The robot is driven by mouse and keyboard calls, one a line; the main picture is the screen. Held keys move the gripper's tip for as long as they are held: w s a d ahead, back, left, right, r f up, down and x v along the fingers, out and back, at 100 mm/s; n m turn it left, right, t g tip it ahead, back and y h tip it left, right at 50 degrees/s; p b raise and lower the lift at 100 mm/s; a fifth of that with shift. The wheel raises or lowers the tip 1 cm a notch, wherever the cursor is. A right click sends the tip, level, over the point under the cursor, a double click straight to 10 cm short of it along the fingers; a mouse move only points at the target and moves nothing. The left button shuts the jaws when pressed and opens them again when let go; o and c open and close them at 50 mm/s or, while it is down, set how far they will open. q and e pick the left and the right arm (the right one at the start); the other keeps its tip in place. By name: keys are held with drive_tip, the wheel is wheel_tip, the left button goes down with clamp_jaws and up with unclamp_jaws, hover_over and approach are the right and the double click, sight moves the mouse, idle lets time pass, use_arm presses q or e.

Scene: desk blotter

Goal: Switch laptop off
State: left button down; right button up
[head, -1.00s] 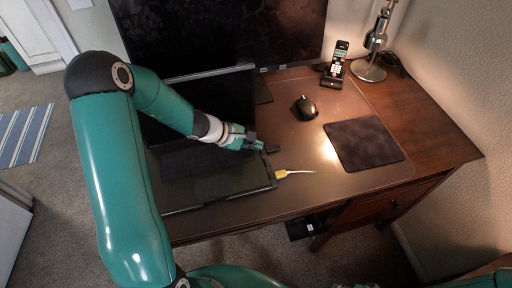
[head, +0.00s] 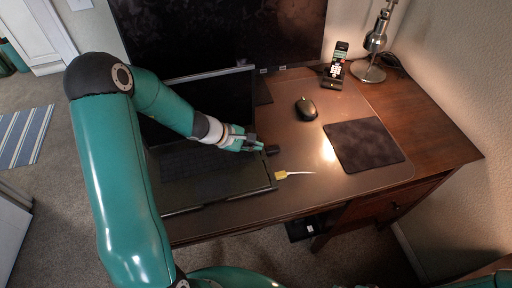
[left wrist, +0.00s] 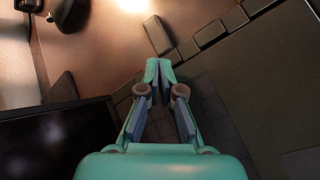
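The open laptop (head: 228,181) stands on the left part of the desk, its dark screen (head: 226,97) raised at the back and partly hidden by my left arm. My left gripper (head: 258,146) is over the right side of the keyboard, near the laptop's right edge. In the left wrist view the fingertips of my left gripper (left wrist: 158,68) come together with nothing visible between them. The keyboard (left wrist: 215,108) lies beneath them, and the screen (left wrist: 48,140) is at lower left. I cannot tell whether the tips touch a key. My right gripper is not in view.
A small dark block (head: 272,150) and a yellow plug (head: 281,175) are at the laptop's right side. A mouse (head: 306,108), mouse pad (head: 364,146), phone (head: 336,66) and lamp (head: 376,42) stand further right. A large monitor (head: 215,30) is behind.

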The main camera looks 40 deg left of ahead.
use_arm(q)
drive_tip(key=shift+w+a+r+p, duration=0.1)
drive_tip(key=shift+r+p, duration=0.25)
drive_tip(key=shift+r, duration=0.2)
drive_tip(key=shift+r+p, duration=1.9)
drive_tip(key=shift+r, duration=0.7)
